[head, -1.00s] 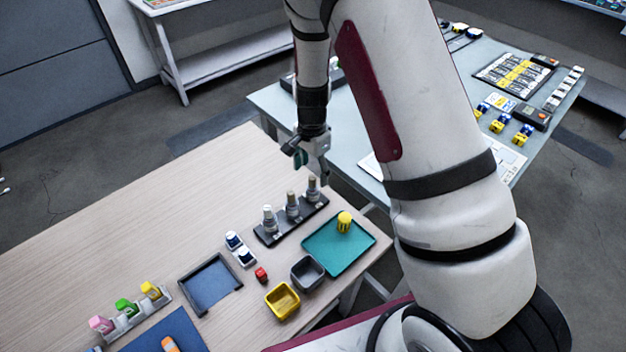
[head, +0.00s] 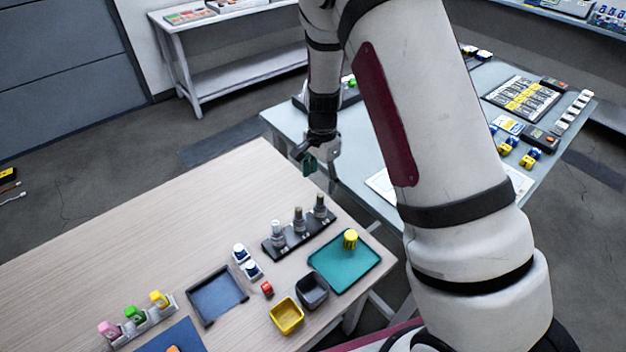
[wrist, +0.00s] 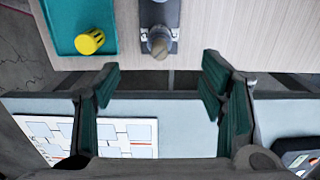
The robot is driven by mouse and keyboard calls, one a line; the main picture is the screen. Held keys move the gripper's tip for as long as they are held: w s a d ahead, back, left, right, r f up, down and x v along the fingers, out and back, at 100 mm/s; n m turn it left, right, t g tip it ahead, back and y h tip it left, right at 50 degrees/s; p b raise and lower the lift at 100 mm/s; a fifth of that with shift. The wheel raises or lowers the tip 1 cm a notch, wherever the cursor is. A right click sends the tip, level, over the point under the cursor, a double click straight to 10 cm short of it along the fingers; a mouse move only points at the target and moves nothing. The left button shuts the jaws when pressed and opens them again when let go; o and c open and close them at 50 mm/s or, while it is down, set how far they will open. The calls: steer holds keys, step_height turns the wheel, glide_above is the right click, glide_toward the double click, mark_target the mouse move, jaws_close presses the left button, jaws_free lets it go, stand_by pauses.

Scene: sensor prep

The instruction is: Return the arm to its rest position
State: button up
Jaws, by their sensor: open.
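My gripper (head: 318,160) hangs from my arm near the far right corner of the wooden table, above and beyond the rack of bottles. In the wrist view my gripper (wrist: 160,100) is open, its green-padded fingers wide apart with nothing between them. Below the fingers are the wooden table's edge, a gap and part of the blue-grey table (wrist: 200,135). My arm reaches up and forward, with its large white link covering part of the blue-grey table in the head view.
The wooden table (head: 130,240) holds a black bottle rack (head: 300,238), a teal tray (head: 335,277) with a yellow cylinder (head: 350,239), a grey bin (head: 312,290) and a yellow bin (head: 287,316). The blue-grey table (head: 375,130) carries several small items. The wooden table's far left is clear.

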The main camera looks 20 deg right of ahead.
steer(key=shift+r, duration=0.1)
steer(key=s+a+r+n+t+y, duration=0.1)
steer(key=s+r+n, duration=0.25)
steer(key=r, duration=0.75)
steer(key=s+r+n+t, duration=0.1)
steer(key=s+r+n, duration=0.3)
steer(key=r, duration=0.6)
steer(key=s+r+n+t, duration=0.1)
steer(key=s+r+n, duration=0.1)
steer(key=s, duration=0.4)
steer(key=s+r+n+t, duration=0.1)
steer(key=s+r+n, duration=0.1)
steer(key=s+r, duration=0.2)
steer(key=s+d+r+n+t+h, duration=0.1)
steer(key=s+r, duration=0.3)
steer(key=s, duration=0.6)
steer(key=shift+n, duration=0.45)
steer(key=shift+d, duration=0.1)
